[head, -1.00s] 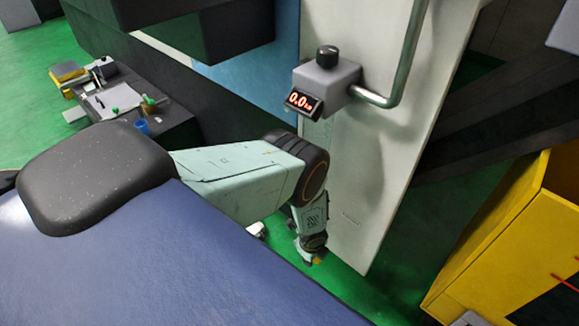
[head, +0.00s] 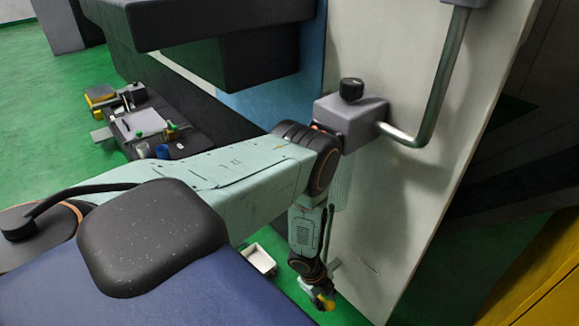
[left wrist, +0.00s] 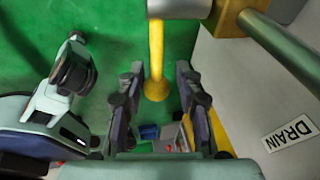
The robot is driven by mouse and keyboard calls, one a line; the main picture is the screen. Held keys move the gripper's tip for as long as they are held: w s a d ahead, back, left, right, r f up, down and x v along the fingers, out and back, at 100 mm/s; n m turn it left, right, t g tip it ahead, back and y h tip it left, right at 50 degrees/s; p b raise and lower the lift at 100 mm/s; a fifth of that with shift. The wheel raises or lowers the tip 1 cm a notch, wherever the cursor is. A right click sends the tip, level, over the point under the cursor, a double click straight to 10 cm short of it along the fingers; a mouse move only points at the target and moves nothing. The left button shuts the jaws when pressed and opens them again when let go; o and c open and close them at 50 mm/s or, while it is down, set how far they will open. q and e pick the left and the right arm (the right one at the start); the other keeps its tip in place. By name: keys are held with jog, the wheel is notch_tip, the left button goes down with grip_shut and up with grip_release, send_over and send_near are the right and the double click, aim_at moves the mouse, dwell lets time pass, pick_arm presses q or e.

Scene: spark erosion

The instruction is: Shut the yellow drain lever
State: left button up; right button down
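The yellow drain lever (left wrist: 156,55) hangs down from a pale fitting (left wrist: 180,8) at the top of the left wrist view, with a round knob at its lower end. My left gripper (left wrist: 158,85) is open, with one finger on each side of the knob in the picture. I cannot tell whether either finger touches it. A "DRAIN" label (left wrist: 290,133) is on the pale panel at right. In the head view my left gripper (head: 316,293) is low beside the pale panel, with a bit of yellow at its tip. My right gripper is not in view.
The pale machine panel (head: 385,215) stands right of my left arm, with a grey box (head: 352,122) and metal pipe (head: 440,85) on it. A small white tray (head: 259,260) is below. A yellow structure (head: 545,290) is at lower right. Green floor lies around.

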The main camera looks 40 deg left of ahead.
pick_arm(q)
jog(key=shift+a+r+h+b, duration=0.15)
jog(key=shift+r+h+b, duration=0.25)
jog(key=shift+h+b, duration=0.35)
jog(key=p+v, duration=0.4)
jog(key=v, duration=0.5)
jog(key=s+d+r+n+p, duration=0.3)
jog(key=s+d+r+n, duration=0.2)
jog(key=s+d+n, duration=0.4)
jog(key=s+r+n+g+y+p, duration=0.1)
jog(key=s+r+n+y+p, duration=0.1)
jog(key=s+r+n, duration=0.4)
jog(key=shift+s+r+n, duration=0.25)
jog(key=shift+s+n, duration=0.45)
jog(key=shift+s, duration=1.05)
